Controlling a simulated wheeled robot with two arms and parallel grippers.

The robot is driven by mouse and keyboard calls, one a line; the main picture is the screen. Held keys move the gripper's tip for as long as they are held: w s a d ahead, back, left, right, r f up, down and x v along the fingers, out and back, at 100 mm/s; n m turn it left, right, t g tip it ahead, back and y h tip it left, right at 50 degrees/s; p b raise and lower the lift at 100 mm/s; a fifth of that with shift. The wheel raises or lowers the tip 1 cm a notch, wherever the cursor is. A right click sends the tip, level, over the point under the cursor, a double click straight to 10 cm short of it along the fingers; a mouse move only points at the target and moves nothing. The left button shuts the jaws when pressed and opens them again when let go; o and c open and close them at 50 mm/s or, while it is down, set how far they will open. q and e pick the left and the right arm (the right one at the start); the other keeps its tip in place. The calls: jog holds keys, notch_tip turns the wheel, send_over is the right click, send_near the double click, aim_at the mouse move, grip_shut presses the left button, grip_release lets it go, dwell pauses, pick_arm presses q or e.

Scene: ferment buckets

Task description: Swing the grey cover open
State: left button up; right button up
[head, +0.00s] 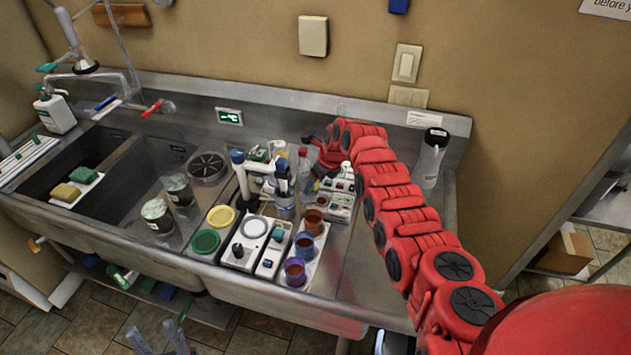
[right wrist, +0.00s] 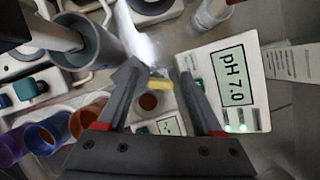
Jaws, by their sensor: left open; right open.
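I cannot single out the grey cover with certainty. A small pale device with a display (right wrist: 170,127) and a round brown opening (right wrist: 149,102) lies below and between my right gripper's fingers in the right wrist view. My right gripper (right wrist: 158,76) is open, its dark fingers apart, and I see nothing held. In the head view its red arm reaches over the back of the counter, and the fingers are not clearly visible. My left gripper (head: 160,338) is open and empty at the bottom edge of the head view, low in front of the counter, away from the devices.
A pH meter (right wrist: 232,85) reading 7.0 stands close right of my right fingers. Purple, blue and brown cups (right wrist: 45,135) sit at left, also on a white tray (head: 318,262). A steel sink (head: 100,200) lies left.

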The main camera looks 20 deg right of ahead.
grip_shut()
dwell(1.4)
